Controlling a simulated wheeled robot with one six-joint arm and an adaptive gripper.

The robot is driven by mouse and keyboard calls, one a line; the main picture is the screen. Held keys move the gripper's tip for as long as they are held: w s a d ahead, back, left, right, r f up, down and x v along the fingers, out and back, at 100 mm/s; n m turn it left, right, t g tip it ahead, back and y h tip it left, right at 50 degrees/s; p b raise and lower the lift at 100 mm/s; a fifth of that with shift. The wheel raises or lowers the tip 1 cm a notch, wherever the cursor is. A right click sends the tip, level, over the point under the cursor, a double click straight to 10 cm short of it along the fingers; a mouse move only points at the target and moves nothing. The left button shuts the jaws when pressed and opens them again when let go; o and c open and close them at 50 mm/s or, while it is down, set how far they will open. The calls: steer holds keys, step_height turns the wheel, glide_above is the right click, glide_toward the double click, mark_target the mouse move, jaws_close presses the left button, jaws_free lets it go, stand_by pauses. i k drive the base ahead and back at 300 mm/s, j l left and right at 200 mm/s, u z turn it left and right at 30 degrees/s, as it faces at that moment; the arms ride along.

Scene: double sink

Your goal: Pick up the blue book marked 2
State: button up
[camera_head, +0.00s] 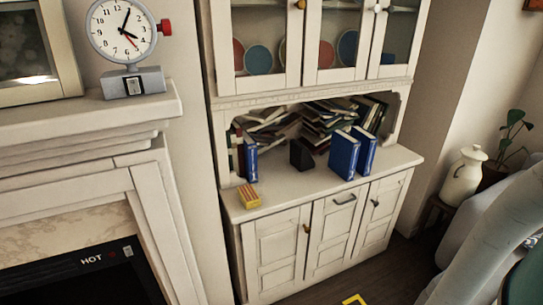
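Three blue books stand on the counter of a white cabinet (295,190). One slim blue book (251,160) is at the left end, beside darker books. A thicker blue book (343,156) stands upright near the middle right. Another blue book (366,153) stands just behind and to the right of it. No number can be read on any of them at this size, so I cannot tell which is marked 2. My gripper is not in view.
A small yellow and red box (248,196) sits at the counter's left front corner. A dark block (301,155) stands mid-counter, with piled books (325,120) behind. A mantel with a clock (123,32) is left. A white jug (464,175) and grey-blue seat-like shape (480,240) are right.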

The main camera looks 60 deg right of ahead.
mark_target(344, 149)
steer(key=z, duration=1.85)
